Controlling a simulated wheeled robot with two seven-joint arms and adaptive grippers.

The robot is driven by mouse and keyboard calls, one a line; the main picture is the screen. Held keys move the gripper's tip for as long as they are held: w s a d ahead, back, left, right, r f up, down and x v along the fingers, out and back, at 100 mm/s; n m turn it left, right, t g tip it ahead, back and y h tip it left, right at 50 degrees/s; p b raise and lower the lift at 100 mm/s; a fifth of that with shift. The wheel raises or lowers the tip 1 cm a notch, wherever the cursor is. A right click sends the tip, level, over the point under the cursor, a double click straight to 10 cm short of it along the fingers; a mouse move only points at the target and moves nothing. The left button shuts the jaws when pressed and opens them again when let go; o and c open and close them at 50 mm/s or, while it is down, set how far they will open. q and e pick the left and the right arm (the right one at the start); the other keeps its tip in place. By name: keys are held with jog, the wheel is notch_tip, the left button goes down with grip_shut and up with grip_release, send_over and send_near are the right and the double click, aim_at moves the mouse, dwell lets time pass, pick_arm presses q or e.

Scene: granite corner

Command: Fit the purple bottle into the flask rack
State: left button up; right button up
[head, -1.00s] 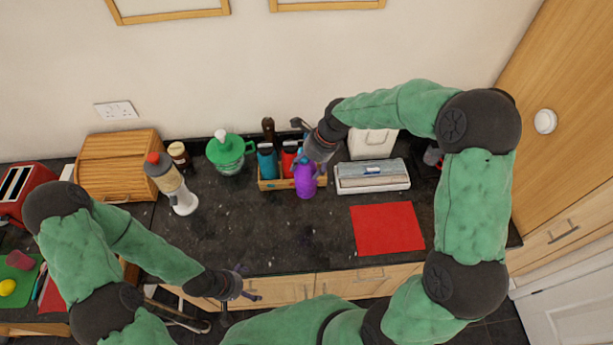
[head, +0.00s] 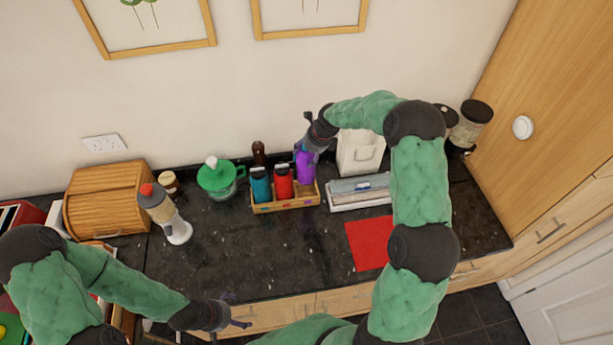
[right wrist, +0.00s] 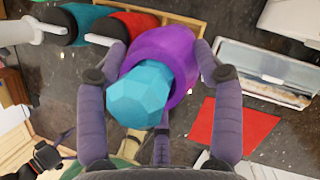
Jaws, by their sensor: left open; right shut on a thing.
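The purple bottle (head: 305,168) is held upright by my right gripper (head: 308,150), at the right end of the wooden flask rack (head: 286,207). In the right wrist view the bottle (right wrist: 177,48) with its teal cap (right wrist: 140,93) sits between the gripper's fingers. The bottle's base is over or inside the rack's right part; I cannot tell whether it rests on the bottom. A teal bottle (head: 261,186) and a red bottle (head: 283,182) stand in the rack to its left. My left gripper (head: 236,316) is open and empty near the counter's front edge.
A box-like tray (head: 358,190) is close on the rack's right, with a white bag (head: 360,152) behind. The counter's middle is clear.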

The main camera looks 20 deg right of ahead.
aim_at(307, 174)
notch_tip(307, 174, down, 11)
jog(key=shift+f+p, duration=0.2)
jog(key=shift+p, duration=0.8)
jog(key=shift+w+f, duration=0.1)
jog(key=shift+f, duration=0.05)
jog(key=shift+f, duration=0.15)
jog(key=o, duration=1.4)
